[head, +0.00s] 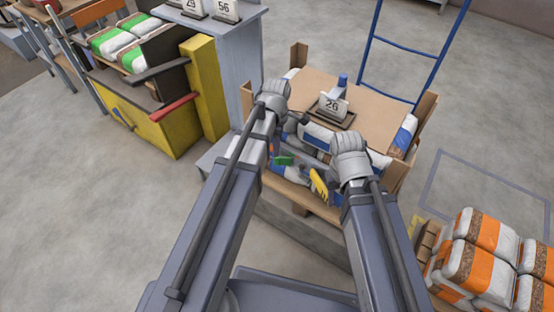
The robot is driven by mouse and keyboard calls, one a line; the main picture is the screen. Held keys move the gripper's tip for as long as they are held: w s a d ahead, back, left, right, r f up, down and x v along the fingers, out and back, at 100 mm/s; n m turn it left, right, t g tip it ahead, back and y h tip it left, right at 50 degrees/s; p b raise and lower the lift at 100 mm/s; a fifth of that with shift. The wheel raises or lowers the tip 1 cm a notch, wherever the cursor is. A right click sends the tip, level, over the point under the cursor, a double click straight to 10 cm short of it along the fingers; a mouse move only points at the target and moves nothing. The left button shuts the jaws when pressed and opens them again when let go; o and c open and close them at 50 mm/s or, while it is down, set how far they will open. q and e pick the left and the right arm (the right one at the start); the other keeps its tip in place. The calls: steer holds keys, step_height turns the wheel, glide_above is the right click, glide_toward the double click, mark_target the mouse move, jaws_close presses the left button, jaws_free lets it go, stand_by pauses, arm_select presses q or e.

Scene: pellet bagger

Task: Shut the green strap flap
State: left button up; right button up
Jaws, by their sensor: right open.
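A small green piece (284,160), which looks like the green strap flap, shows between my two forearms on the near side of the loaded pallet. Whether it stands open or shut is too small to tell. A yellow flap-like piece (319,186) hangs tilted to its right, just left of my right wrist. My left gripper (277,97) is above and left of the green piece; its fingers are mostly hidden by the wrist. My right gripper (347,150) is open, right of the green piece and above the yellow piece, with its fingers largely hidden.
Bags on a pallet (317,207) lie under a cardboard sheet (372,105) carrying a "26" sign (333,105). A blue frame (417,50) stands behind. A yellow machine (160,125) is left, orange-white bags (484,248) lower right.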

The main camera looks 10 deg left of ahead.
mark_target(283, 161)
arm_select(q)
step_height(283, 161, down, 6)
steer(key=b, duration=0.5)
steer(key=shift+f, duration=0.1)
jaws_close()
